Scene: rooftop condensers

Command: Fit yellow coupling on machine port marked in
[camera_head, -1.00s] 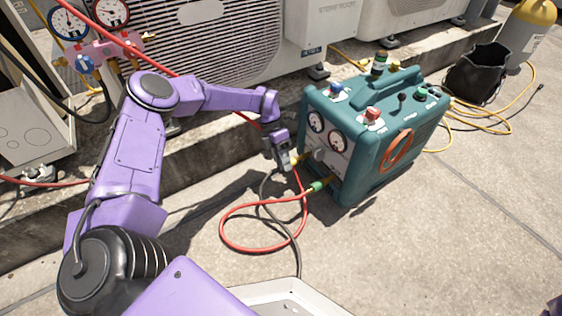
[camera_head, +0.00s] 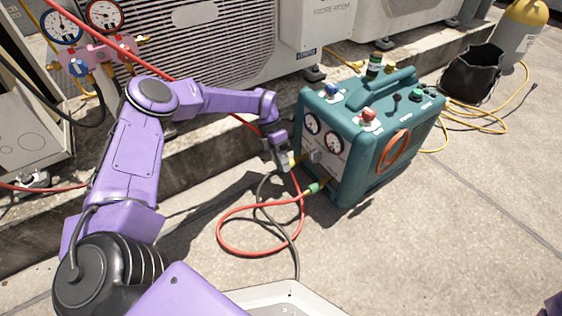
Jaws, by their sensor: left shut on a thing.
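The teal machine (camera_head: 375,150) stands on the ground right of centre, with two gauges and its ports on the face toward my left arm. My left gripper (camera_head: 283,161) is at the lower left of that face, shut on the yellow coupling (camera_head: 294,161). The black hose (camera_head: 261,190) hangs down from the gripper. The coupling is small and points toward the machine's lower front; I cannot tell if it touches or sits on the port. The port's marking is too small to read. My right gripper is out of view.
A black bag (camera_head: 473,75) and yellow cylinder (camera_head: 522,35) stand at the back right. Condensers (camera_head: 200,40) line the back ledge.

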